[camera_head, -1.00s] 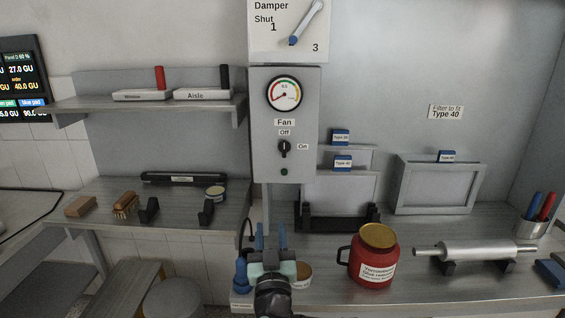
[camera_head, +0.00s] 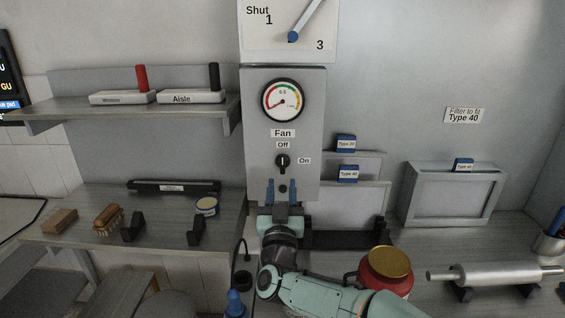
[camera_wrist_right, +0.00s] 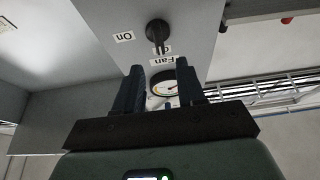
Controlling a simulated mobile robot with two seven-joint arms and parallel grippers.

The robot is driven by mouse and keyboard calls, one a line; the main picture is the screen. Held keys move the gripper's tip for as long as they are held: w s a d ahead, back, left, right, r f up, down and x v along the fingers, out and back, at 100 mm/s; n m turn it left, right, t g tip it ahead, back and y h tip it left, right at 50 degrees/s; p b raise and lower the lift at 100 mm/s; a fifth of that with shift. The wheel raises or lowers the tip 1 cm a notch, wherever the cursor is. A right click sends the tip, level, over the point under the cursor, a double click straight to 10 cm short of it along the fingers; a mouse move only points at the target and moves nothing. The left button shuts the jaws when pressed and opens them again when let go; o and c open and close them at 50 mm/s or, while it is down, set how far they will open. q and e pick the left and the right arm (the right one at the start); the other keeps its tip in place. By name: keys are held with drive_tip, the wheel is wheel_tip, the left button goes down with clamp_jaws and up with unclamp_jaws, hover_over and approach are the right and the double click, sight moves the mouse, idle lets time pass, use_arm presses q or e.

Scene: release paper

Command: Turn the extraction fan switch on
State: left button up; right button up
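The fan switch (camera_head: 283,163) is a black rotary knob on a grey control box (camera_head: 256,130), with "Off" above it and "On" to its right. Its handle stands upright, toward "Off". My right gripper (camera_head: 283,184) is just below the switch, its two blue fingers pointing up, apart and empty. In the right wrist view the switch (camera_wrist_right: 156,32) appears upside down beyond the open right gripper (camera_wrist_right: 160,66), with a gap between knob and fingertips. My left gripper is not in view.
A gauge (camera_head: 283,100) sits above the switch, and a damper panel (camera_head: 265,35) above that. A red jar (camera_head: 386,272) stands close to my right arm. A shelf (camera_head: 140,112) is at the left; a roller (camera_head: 495,274) lies on the right counter.

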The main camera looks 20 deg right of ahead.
sight(283, 162)
drive_tip(key=p+x, duration=0.2)
drive_tip(key=x, duration=0.4)
drive_tip(key=shift+w+d+r, duration=0.1)
drive_tip(key=shift+w+d, duration=0.1)
drive_tip(key=shift+w, duration=0.3)
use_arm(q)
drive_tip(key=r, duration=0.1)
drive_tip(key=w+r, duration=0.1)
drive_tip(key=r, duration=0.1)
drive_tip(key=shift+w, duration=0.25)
use_arm(e)
drive_tip(key=shift+s, duration=0.1)
clamp_jaws()
